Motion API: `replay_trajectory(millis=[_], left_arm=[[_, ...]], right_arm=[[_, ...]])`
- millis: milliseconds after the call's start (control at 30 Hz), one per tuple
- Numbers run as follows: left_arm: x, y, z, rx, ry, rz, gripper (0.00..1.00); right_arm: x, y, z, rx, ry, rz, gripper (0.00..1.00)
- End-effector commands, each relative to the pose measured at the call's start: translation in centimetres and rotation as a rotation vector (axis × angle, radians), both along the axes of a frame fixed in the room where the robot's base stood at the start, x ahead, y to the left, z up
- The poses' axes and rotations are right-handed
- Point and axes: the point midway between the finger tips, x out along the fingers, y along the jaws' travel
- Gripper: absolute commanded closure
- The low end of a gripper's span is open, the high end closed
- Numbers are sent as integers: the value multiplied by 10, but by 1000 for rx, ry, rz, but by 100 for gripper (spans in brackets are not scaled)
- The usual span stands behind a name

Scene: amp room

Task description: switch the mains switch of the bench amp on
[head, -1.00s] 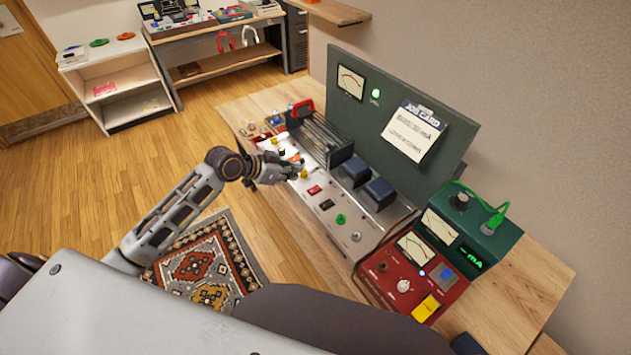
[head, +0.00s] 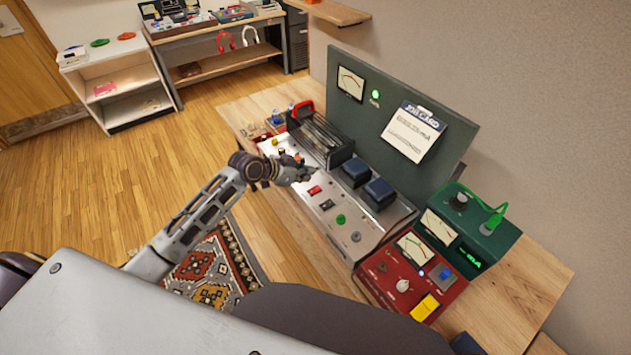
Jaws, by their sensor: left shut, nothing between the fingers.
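The bench amp (head: 375,232) is a silver chassis on the wooden bench, with blue-topped blocks and a finned part behind its control strip. A small red switch-like part (head: 314,190) sits on the strip, with a black one (head: 326,204), a green knob (head: 341,219) and a silver knob (head: 356,237) further right. No label is readable, so I cannot tell which is the mains switch or how it is set. My left gripper (head: 312,174) is shut and empty, over the strip just behind the red part. I cannot tell whether it touches anything. My right gripper is out of view.
A dark green panel (head: 455,140) with a meter, a lit green lamp (head: 375,94) and a job card (head: 413,134) stands behind the amp. A red meter box (head: 377,284) and a green meter box (head: 490,240) stand to its right. Bare bench top (head: 535,275) shows at far right.

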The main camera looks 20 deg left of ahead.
Motion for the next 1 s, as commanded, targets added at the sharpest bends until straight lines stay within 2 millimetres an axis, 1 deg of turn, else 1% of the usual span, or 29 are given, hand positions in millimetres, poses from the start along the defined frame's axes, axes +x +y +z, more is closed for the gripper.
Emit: replay_trajectory(millis=[400, 533, 700, 833, 1000], left_arm=[[27, -22, -26, -2, 0, 0, 100], [27, -22, -42, 0, 3, 0, 100], [29, -23, -57, -1, 1, 0, 100], [29, -24, -63, 0, 1, 1, 100], [29, -23, -66, 1, 0, -1, 100]], right_arm=[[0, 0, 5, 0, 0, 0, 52], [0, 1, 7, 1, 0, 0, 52], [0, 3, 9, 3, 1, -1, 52], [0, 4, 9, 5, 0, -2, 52], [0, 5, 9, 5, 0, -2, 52]])
